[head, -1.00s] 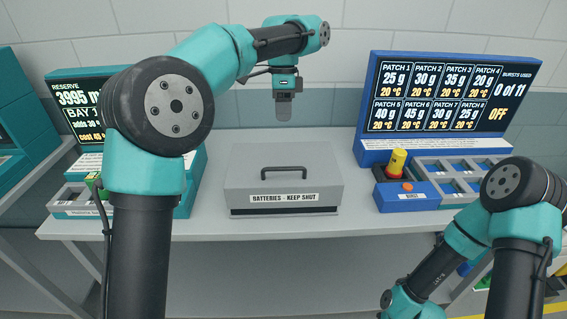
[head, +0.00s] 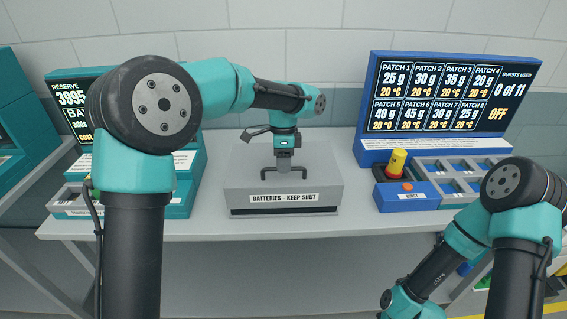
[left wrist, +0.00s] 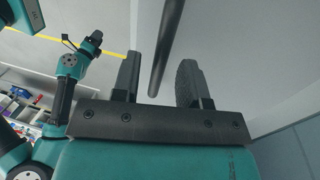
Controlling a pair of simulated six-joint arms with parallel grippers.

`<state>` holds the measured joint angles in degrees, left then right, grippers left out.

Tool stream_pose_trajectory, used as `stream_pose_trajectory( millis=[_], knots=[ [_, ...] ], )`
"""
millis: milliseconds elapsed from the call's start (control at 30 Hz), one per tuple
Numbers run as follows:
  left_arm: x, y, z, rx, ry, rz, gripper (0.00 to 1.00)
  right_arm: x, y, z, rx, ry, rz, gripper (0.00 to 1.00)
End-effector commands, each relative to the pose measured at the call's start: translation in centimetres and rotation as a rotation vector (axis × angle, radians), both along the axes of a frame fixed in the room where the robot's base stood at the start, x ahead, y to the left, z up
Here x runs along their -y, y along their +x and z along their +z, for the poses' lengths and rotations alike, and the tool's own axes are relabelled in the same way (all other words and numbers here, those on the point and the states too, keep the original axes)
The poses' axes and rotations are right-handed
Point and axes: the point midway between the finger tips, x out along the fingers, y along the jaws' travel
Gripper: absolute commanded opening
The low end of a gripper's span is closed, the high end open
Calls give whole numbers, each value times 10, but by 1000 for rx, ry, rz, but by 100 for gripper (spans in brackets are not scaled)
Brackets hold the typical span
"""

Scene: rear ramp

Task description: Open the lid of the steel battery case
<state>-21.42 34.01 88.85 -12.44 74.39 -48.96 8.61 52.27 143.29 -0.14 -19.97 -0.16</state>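The steel battery case (head: 240,198) sits on the bench with its lid down, labelled "BATTERIES - KEEP SHUT". Its dark handle (head: 300,172) stands up from the lid top. My left gripper (head: 284,168) points down over the lid at the handle. In the left wrist view its two fingers (left wrist: 157,85) are apart, and the dark handle bar (left wrist: 168,45) runs between them without visible contact on either side. My right arm is low at the right; its gripper (left wrist: 95,38) shows small in the left wrist view, too small to read.
A blue dispenser (head: 405,196) with a yellow-topped knob (head: 397,160) and a patch screen (head: 445,95) stands right of the case. A teal reserve unit (head: 183,203) stands left. The bench front edge (head: 290,229) is clear.

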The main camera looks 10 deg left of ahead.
Motion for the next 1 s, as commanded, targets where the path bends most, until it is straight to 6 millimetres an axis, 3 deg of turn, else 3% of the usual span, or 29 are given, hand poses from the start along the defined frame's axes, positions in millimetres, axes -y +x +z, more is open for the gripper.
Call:
stream_pose_trajectory(
  millis=[333, 733, 1000],
  knots=[
    [0, -1, -3, 0, -1, 0, 39, 0, 0, 0, 0, 0, 0, 43],
    [0, -1, -3, 0, -1, 0, 1, 0, 0, 0, 0, 0, 0, 43],
    [0, -1, -3, 1, -1, 0, 0, 0, 0, 0, 0, 0, 0, 43]
  ],
)
